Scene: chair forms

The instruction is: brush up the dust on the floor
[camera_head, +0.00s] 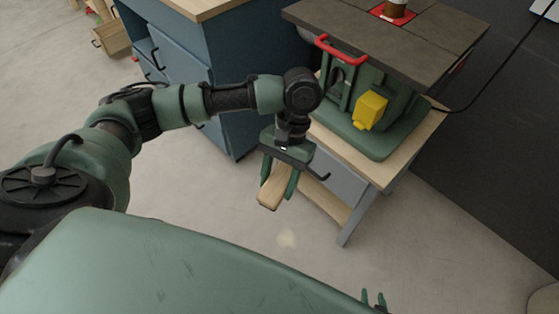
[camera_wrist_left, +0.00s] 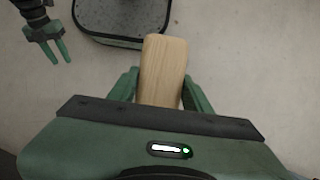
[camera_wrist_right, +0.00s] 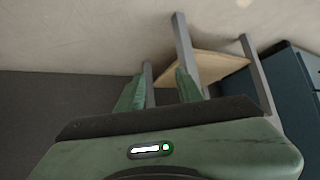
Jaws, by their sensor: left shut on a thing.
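My left gripper (camera_head: 279,186) is shut on a light wooden brush (camera_head: 272,190), held above the floor. In the left wrist view the brush (camera_wrist_left: 163,70) shows as a flat wooden piece between the two fingers; bristles cannot be made out. A faint pale patch of dust (camera_head: 286,239) lies on the grey floor below the brush, towards the bottom of the head view. My right gripper (camera_head: 373,298) shows only its fingertips at the bottom edge. Its fingers (camera_wrist_right: 158,90) are apart and empty in the right wrist view. It also shows in the left wrist view (camera_wrist_left: 47,48).
A workbench (camera_head: 355,185) with a green machine (camera_head: 380,130) stands just behind and right of the left gripper; its front leg reaches the floor near the dust. A blue cabinet (camera_head: 245,70) stands behind the arm. The floor (camera_head: 440,250) at right is clear.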

